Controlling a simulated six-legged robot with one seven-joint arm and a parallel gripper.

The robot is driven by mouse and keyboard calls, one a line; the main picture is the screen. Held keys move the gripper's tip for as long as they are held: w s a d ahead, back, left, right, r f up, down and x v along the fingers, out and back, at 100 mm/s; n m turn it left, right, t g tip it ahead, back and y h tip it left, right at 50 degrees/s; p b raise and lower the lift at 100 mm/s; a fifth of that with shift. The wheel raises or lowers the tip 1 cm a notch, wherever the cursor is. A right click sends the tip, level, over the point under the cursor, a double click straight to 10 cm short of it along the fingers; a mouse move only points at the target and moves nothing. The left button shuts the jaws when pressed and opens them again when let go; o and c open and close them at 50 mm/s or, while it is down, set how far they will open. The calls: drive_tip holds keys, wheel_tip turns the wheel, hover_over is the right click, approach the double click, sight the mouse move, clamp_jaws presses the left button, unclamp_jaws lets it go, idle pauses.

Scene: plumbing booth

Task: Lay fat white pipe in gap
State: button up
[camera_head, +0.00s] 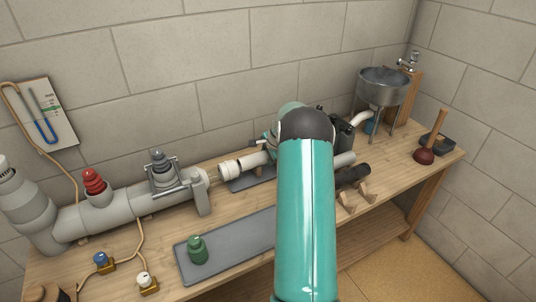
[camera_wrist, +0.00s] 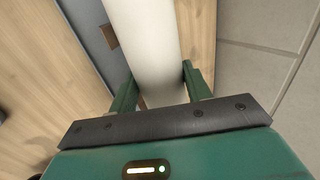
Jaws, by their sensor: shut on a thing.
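In the wrist view my gripper (camera_wrist: 157,84) has its green fingers on both sides of a fat white pipe (camera_wrist: 145,38) and is shut on it. The pipe runs up out of the picture, above a grey mat and the wood bench. In the head view my teal arm hides most of the gripper and of the pipe's middle. A white pipe piece with a collar (camera_head: 240,165) shows left of the arm. A pale pipe end (camera_head: 346,159) shows right of it; I cannot tell whether they are one pipe. A narrow gap separates the collar from the grey pipe line (camera_head: 125,205).
The wooden bench (camera_head: 225,215) carries a grey tray (camera_head: 225,250) with a green fitting (camera_head: 197,249). A dark cylinder (camera_head: 353,174) rests on wooden supports at the front right. A metal sink (camera_head: 383,88) and plunger (camera_head: 426,155) stand at the right. A brick wall is behind.

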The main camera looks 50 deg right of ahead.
drive_tip(key=o, duration=1.1)
drive_tip(key=v, duration=1.4)
drive_tip(key=shift+f, duration=0.1)
